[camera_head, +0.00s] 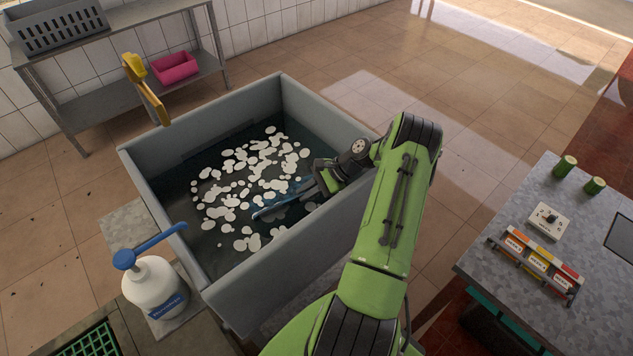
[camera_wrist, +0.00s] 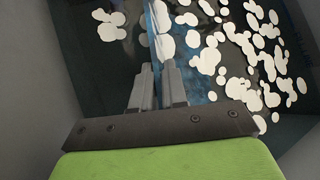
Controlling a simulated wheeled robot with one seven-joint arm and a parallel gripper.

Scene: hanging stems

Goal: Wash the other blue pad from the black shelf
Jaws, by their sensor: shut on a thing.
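My gripper (camera_head: 312,190) reaches down into the grey wash tub (camera_head: 165,205), which holds dark water with white foam patches. The gripper is shut on a thin blue pad (camera_head: 268,213), which lies at or just under the water among the foam. In the wrist view the two fingers (camera_wrist: 157,72) are close together, and the pad (camera_wrist: 157,18) shows edge-on as a narrow blue strip beyond them. Part of the pad is hidden by the fingers and the water. I cannot make out a black shelf in either view.
A white pump bottle (camera_head: 155,288) with a blue top stands beside the tub's front left. A yellow-handled tool (camera_head: 148,88) is near the back left wall. A metal rack (camera_head: 95,103) holds a pink bin (camera_head: 175,67). A grey table (camera_head: 560,235) stands at right.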

